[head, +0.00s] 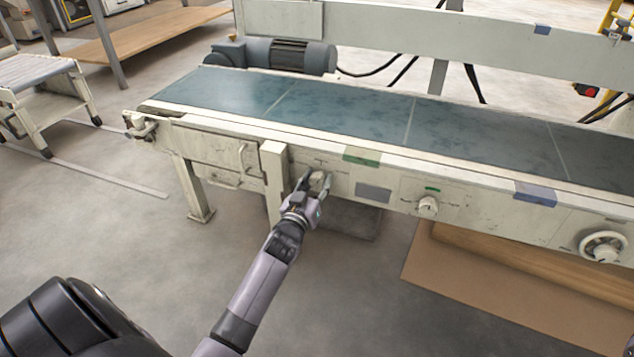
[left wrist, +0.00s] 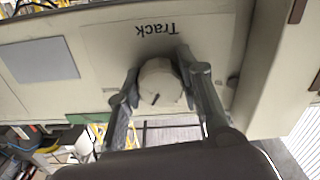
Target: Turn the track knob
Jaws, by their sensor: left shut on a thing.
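The track knob (head: 318,179) is a small pale round knob on the front side panel of the conveyor (head: 300,136). In the left wrist view the knob (left wrist: 158,84) shows close up, with a dark mark on its face and the word "Track" upside down on the panel above it. My left gripper (head: 314,182) is at the knob, with one finger on each side of it. It is shut on the knob, and its fingers (left wrist: 160,86) partly cover the knob's sides.
To the right on the same panel are another knob (head: 428,206) and a round handwheel (head: 603,247). A pale upright post (head: 274,182) stands just left of my gripper. A grey motor (head: 272,55) sits behind the belt.

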